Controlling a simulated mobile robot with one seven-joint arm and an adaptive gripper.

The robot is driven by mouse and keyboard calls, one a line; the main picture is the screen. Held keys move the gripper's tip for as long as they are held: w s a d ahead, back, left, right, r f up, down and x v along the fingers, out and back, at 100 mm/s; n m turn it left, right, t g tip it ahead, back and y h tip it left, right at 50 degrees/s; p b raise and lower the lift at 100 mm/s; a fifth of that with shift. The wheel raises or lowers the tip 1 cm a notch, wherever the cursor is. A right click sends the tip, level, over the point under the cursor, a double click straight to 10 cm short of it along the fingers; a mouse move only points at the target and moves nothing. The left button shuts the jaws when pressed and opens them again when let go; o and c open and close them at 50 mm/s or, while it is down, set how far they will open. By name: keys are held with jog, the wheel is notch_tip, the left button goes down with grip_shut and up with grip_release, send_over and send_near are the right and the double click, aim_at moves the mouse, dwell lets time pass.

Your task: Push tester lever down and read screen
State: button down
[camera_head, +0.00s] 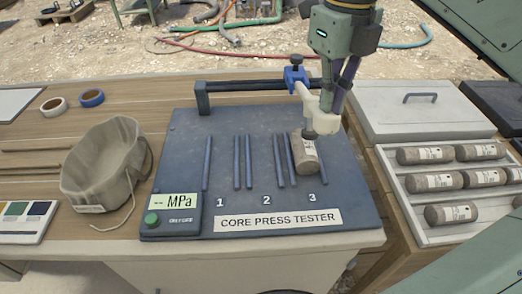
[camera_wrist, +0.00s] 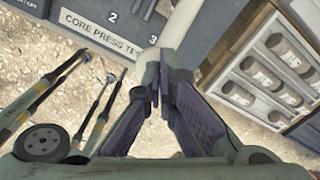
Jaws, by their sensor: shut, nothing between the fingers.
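The grey core press tester (camera_head: 265,190) lies on the table, with slots 1, 2 and 3 between dark blue rails. A brown core sample (camera_head: 304,155) lies in slot 3. The tester's cream lever (camera_head: 318,113), on a blue clamp (camera_head: 296,76), reaches over this core, its dark foot at the core's back end. The screen (camera_head: 173,203) reads "-- MPa". My gripper (camera_head: 338,104) points down at the lever's outer end, fingers shut and empty. In the wrist view the shut fingertips (camera_wrist: 158,85) are close to the pale lever (camera_wrist: 182,30); I cannot tell whether they touch it.
A green button (camera_head: 152,219) sits under the screen. A beige cloth bag (camera_head: 103,165) and two tape rolls (camera_head: 92,98) are left of the tester. At right, a white tray (camera_head: 411,206) holds several cores, with a lidded case (camera_head: 405,118) behind it.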

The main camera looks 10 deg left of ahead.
aim_at(324, 134)
jog(key=shift+f, duration=0.1)
jog(key=shift+s+f+b, duration=0.2)
jog(key=shift+f+b, duration=1.1)
jog(key=shift+f, duration=0.35)
jog(key=shift+s+d+f+b, duration=0.1)
jog(key=shift+s+f+b, duration=0.05)
jog(key=shift+f+b, duration=0.6)
jog(key=shift+s+d+f+b, duration=0.1)
jog(key=shift+f+b, duration=0.35)
jog(key=shift+f, duration=0.8)
jog(key=shift+r, duration=0.1)
